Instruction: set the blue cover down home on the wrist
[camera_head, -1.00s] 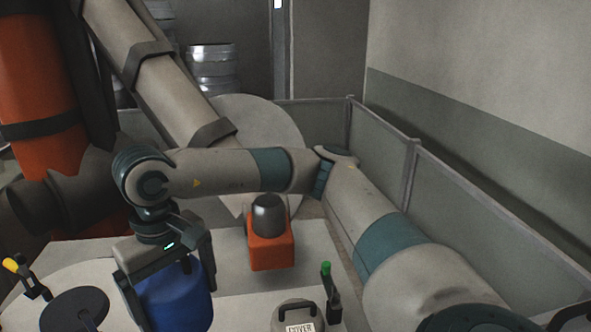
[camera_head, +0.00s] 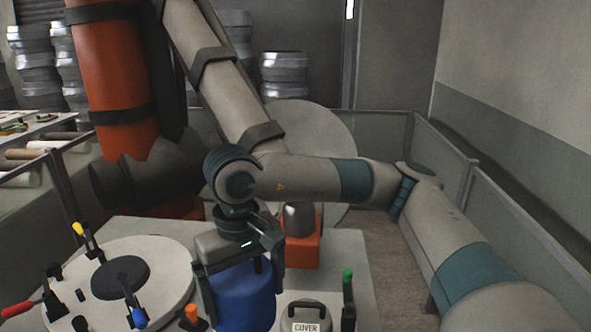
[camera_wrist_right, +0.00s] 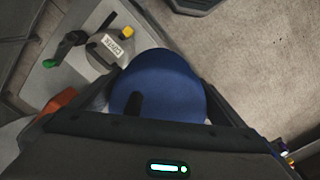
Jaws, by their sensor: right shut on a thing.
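My right gripper (camera_head: 243,285) is shut on the blue cover (camera_head: 246,303), one finger down each side of its round body. The cover also fills the middle of the right wrist view (camera_wrist_right: 165,85). It looks upright; its lower edge is cut off in the head view, so I cannot tell its height above the table. I cannot tell for sure whether this block is the wrist. My left gripper is not in view.
A grey handled piece labelled COVER (camera_head: 308,312) sits right of the blue cover, beside a green-tipped clamp (camera_head: 348,300). A round pale mould (camera_head: 165,285) with coloured clamp handles lies left. A large orange-and-dark machine arm (camera_head: 115,75) hangs behind. Fence panels (camera_head: 500,210) edge the right.

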